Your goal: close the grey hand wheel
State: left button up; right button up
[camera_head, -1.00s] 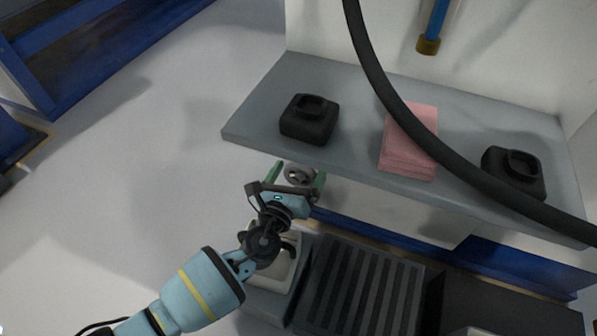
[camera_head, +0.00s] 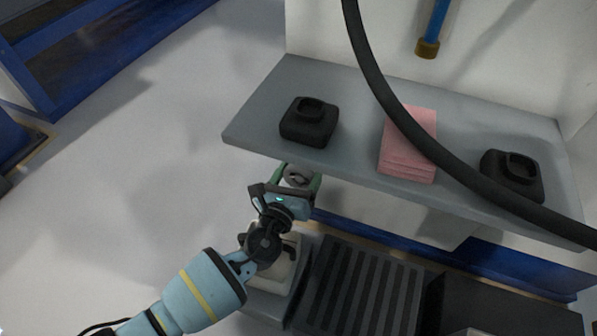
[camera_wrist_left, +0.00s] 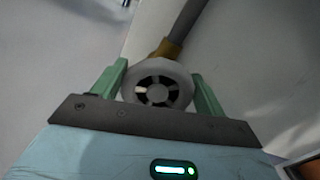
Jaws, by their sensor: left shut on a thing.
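The grey hand wheel (camera_wrist_left: 157,84) is round with dark openings around its hub. In the left wrist view it sits between the two green fingers of my left gripper (camera_wrist_left: 157,88), in front of a brass fitting and grey pipe (camera_wrist_left: 172,42). In the head view the wheel (camera_head: 298,175) shows just below the front left edge of the shelf. My left gripper (camera_head: 296,181) is shut on its rim there, and partly hides it. My right gripper is not in view.
The grey shelf (camera_head: 255,107) overhangs close above my left gripper. It carries two black holders (camera_head: 308,121) (camera_head: 512,175) and pink cloths (camera_head: 409,146). A thick black hose (camera_head: 375,75) crosses in front. A sink (camera_head: 283,268) and ribbed dark panel (camera_head: 360,290) lie below.

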pick_arm(q)
jog(key=shift+d+r+m+p, duration=0.1)
jog(key=shift+m+p, duration=0.55)
jog(key=shift+m, duration=0.45)
jog(key=shift+s+d+m+p, duration=0.1)
jog(key=shift+m+p, duration=0.35)
jog(key=shift+m, duration=0.55)
jog(key=shift+s+d+m+p, duration=0.1)
jog(key=shift+m+p, duration=0.3)
jog(key=shift+m, duration=0.6)
jog(key=o, duration=1)
jog(key=shift+c, duration=0.2)
